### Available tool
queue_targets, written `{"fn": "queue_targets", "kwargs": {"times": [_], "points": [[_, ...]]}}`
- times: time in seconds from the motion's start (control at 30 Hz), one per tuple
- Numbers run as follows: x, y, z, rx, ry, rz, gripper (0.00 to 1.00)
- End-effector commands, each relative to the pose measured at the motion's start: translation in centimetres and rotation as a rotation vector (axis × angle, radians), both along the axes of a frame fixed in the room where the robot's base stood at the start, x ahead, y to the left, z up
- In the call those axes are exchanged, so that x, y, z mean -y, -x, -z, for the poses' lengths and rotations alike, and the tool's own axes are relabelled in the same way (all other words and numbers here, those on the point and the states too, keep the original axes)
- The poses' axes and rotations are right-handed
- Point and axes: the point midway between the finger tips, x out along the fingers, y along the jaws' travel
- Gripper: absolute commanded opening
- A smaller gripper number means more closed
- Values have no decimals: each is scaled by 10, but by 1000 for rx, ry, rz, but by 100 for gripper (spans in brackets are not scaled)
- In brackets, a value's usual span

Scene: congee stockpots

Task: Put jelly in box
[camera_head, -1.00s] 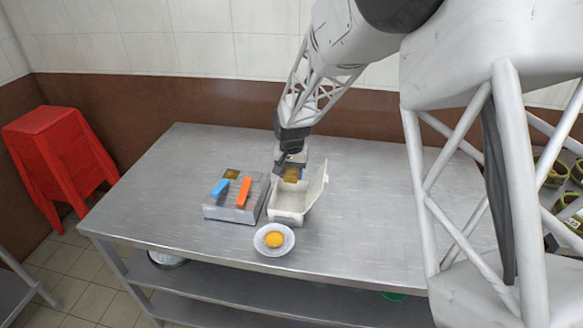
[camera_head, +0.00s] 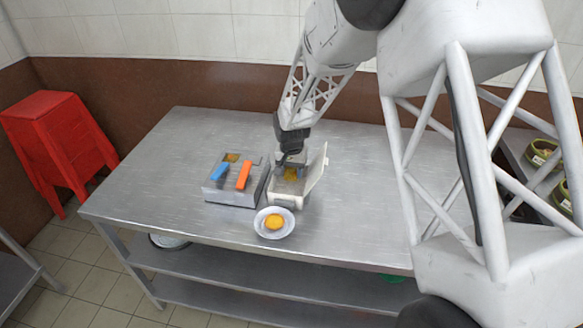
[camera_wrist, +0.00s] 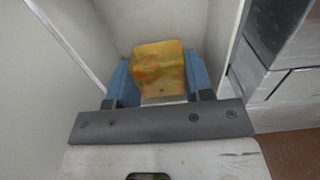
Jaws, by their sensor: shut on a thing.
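The jelly (camera_wrist: 158,66) is a translucent yellow-orange block with a reddish patch. My gripper (camera_wrist: 160,85), with blue finger pads, is shut on it. The box is an open white container with its lid raised on the right side in the head view (camera_head: 313,178). In the wrist view its pale walls (camera_wrist: 209,35) stand on both sides of the jelly, so the jelly is inside or just at the box opening. I cannot tell whether the jelly touches the box floor. In the head view the jelly (camera_head: 290,174) shows just below my gripper (camera_head: 290,165).
A grey block (camera_head: 228,192) with a blue piece (camera_head: 219,172) and an orange piece (camera_head: 244,175) on it stands left of the box. A white plate (camera_head: 262,228) with an egg-like yellow item (camera_head: 274,222) is in front. The metal table (camera_head: 160,200) is clear on the left.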

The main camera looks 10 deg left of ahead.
Motion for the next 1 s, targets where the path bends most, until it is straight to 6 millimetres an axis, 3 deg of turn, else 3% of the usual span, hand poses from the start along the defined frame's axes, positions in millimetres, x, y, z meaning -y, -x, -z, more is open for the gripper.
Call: {"fn": "queue_targets", "kwargs": {"times": [1.0], "points": [[0, 0, 8, 0, 0, 0, 23]]}}
